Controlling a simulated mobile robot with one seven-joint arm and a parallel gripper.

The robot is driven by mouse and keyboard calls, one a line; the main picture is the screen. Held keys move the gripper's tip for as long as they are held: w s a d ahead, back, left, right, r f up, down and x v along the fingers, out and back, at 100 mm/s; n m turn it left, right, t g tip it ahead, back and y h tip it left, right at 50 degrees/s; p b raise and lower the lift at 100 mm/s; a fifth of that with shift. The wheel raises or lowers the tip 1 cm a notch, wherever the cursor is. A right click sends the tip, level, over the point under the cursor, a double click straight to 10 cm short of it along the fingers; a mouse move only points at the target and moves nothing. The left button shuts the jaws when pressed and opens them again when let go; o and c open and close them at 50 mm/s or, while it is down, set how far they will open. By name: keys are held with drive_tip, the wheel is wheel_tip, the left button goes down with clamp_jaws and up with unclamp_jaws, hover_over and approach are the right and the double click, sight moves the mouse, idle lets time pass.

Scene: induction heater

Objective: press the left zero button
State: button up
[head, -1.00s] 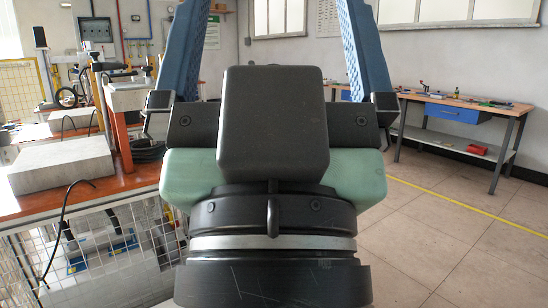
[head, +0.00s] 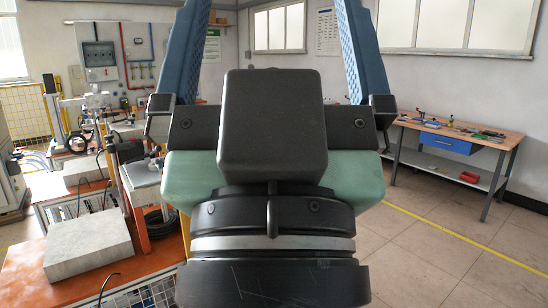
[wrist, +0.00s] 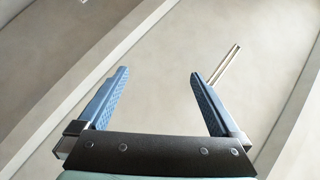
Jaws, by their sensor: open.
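My gripper (head: 268,8) reaches up and away from the camera in the head view, with its two blue fingers wide apart and nothing visible between them. In the wrist view its fingers (wrist: 159,74) are also spread and empty, with plain wall and ceiling-like surfaces beyond. I cannot make out the left zero button in either view. A grey wall-mounted box (head: 98,54) with small round fittings is at the far left, well beyond my gripper. Whether it bears the button cannot be told.
An orange-topped table with a pale stone block (head: 90,245) stands close on the left, with more equipment behind it. A grey cabinet (head: 8,175) shows at the left edge. A workbench (head: 455,130) with a blue drawer stands at the right. The tiled floor before it is clear.

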wheel_tip(320, 180, up, 3)
drive_tip(key=shift+f+p, duration=0.1)
drive_tip(key=shift+p, duration=0.55)
